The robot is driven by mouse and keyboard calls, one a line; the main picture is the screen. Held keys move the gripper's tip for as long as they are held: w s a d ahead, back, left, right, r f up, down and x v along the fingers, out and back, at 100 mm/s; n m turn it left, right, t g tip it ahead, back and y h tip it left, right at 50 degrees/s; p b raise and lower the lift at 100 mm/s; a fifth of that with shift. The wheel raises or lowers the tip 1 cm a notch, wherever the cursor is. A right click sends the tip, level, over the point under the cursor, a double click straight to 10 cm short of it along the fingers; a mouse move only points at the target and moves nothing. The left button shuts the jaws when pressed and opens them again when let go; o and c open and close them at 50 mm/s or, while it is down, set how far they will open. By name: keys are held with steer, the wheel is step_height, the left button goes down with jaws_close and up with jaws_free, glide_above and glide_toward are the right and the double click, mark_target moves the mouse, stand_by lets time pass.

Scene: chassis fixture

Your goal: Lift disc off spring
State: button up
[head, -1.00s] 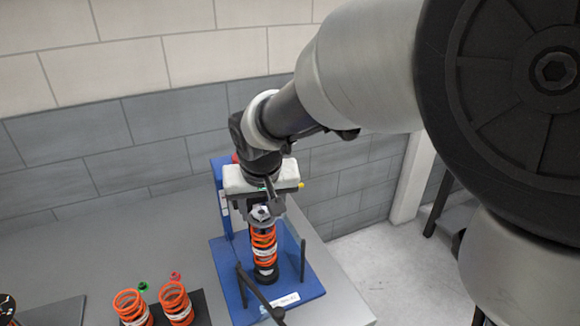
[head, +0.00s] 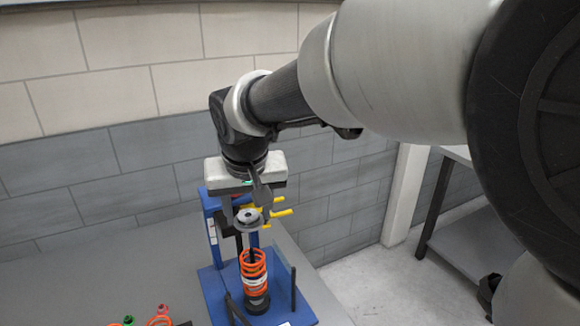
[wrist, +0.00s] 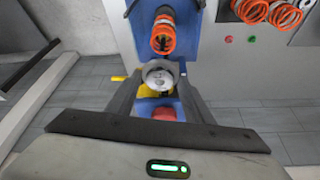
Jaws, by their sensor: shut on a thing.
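My gripper (head: 248,217) is shut on the disc, a round grey metal plate (head: 248,216). The disc also shows between the fingers in the wrist view (wrist: 160,77). The orange spring (head: 253,265) stands upright on the blue fixture (head: 213,291), around a dark rod with a white label on it. In the head view the disc is above the spring's top, with a visible gap between them. In the wrist view the spring (wrist: 163,36) shows beyond the disc, apart from it.
The blue fixture has an upright column (head: 210,229) behind the gripper and yellow handles (head: 280,213) beside it. Dark posts stand around the spring. More orange springs (wrist: 250,10) lie to the side, near a red and a green small part (wrist: 227,39). The grey table is clear at left.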

step_height(320, 180, down, 7)
steer(key=b, duration=0.5)
steer(key=shift+f, duration=0.2)
stand_by(0.3)
